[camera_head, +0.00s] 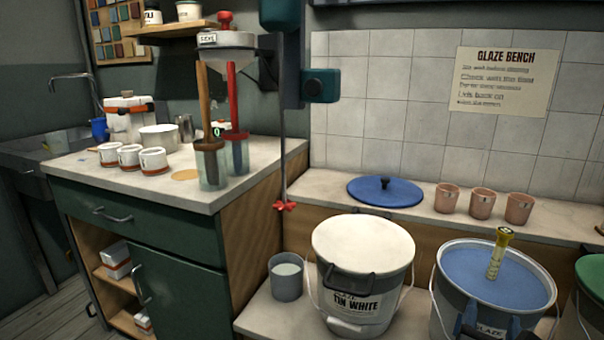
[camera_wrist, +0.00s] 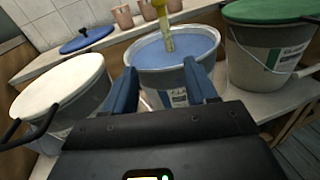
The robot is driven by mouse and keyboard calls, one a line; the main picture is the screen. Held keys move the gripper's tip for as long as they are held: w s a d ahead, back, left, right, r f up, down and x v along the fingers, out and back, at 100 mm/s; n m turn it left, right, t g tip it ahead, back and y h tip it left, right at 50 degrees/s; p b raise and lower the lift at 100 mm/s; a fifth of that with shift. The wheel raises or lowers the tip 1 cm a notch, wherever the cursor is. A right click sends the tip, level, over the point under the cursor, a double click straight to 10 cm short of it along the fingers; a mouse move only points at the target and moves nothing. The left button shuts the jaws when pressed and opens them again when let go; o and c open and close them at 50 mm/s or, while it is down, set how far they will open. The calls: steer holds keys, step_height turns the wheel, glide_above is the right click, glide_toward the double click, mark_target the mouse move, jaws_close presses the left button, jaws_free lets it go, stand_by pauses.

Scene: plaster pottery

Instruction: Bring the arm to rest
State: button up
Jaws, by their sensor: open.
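My gripper (camera_wrist: 162,84) shows in the wrist view with its two blue fingers spread apart and nothing between them. It is in front of the open bucket of blue glaze (camera_wrist: 150,55), which also shows at the lower right of the head view (camera_head: 480,270). A yellow-topped measuring stick (camera_head: 498,255) stands tilted in the blue glaze, apart from the fingers.
A white-topped TIN WHITE bucket (camera_head: 362,300) and a grey cup (camera_head: 286,283) stand to the left. A green-lidded bucket (camera_wrist: 270,50) stands right. A blue lid (camera_head: 385,196) and pink cups (camera_head: 481,203) sit on the ledge behind. A mixer rod (camera_head: 283,150) hangs above.

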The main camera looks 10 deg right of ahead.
steer(key=s+a+f+m+t+y, duration=0.2)
steer(key=s+a+f+m+y, duration=0.35)
steer(key=s+a+f, duration=0.3)
steer(key=s+a+m+y, duration=0.5)
steer(key=s+a+m, duration=0.25)
steer(key=s, duration=0.45)
steer(key=s+r+m+y, duration=0.2)
steer(key=s+r+m, duration=0.5)
steer(key=s+m, duration=0.5)
step_height(320, 180, up, 12)
steer(key=p, duration=1.2)
steer(key=shift+w+m+t, duration=0.4)
steer(key=shift+a+f, duration=0.1)
steer(key=shift+f, duration=0.05)
stand_by(1.2)
